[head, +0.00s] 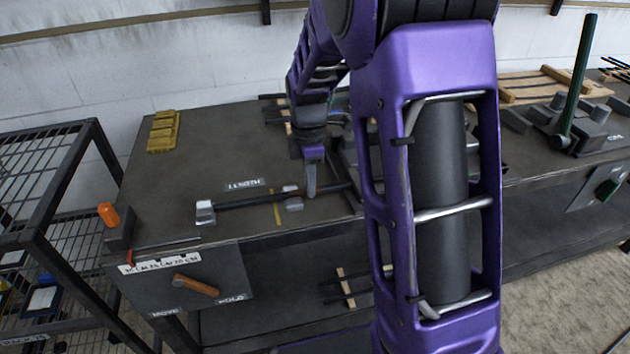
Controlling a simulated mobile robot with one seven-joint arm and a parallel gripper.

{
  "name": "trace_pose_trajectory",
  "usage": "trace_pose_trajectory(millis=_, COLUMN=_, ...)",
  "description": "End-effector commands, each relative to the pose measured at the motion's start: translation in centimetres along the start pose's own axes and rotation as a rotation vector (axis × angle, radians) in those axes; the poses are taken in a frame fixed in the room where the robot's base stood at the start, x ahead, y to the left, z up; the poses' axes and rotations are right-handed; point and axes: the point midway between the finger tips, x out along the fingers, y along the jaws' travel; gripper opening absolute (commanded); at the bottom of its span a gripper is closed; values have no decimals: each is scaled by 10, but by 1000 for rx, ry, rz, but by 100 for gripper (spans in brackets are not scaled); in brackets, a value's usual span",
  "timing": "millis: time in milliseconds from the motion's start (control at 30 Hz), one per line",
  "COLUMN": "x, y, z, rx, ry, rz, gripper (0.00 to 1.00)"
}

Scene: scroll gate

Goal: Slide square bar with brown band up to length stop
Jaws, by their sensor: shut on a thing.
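A dark bar (248,201) lies across the bench, from a pale metal block (205,212) at its left to beneath my arm at its right. A brownish patch, perhaps the brown band, shows on the bar (290,189) just left of my gripper. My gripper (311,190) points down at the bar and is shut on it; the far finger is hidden. The bar's left end is at or very close to the pale block; I cannot tell whether they touch. Which block is the length stop is not certain.
A front panel carries an orange-brown lever (197,285) between the labels MOVE and HOLD. An orange knob (108,214) stands at the bench's left corner. Yellow blocks (163,130) lie at the back left. A wire rack (45,200) stands left. My arm hides the bench's middle right.

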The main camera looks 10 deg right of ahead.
Motion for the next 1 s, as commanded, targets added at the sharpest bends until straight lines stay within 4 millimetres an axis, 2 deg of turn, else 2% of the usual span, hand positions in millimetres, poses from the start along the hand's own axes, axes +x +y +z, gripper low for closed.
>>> trace_pose_trajectory(millis=33, x=0, y=0, z=-9, rx=-8, ry=10, rz=0, gripper=0)
trace_pose_trajectory(millis=167, x=0, y=0, z=-9, rx=-8, ry=10, rz=0, gripper=0)
trace_pose_trajectory(millis=200, x=0, y=0, z=-9, rx=-9, ry=10, rz=0, gripper=19)
trace_pose_trajectory(millis=400, x=0, y=0, z=-6, rx=-6, ry=8, rz=-1, gripper=52)
trace_pose_trajectory(millis=767, x=-5, y=0, z=-4, rx=-4, ry=5, rz=0, gripper=52)
trace_pose_trajectory(millis=867, x=-18, y=0, z=-4, rx=-4, ry=5, rz=2, gripper=52)
trace_pose_trajectory(millis=1000, x=-49, y=1, z=-4, rx=-4, ry=5, rz=4, gripper=52)
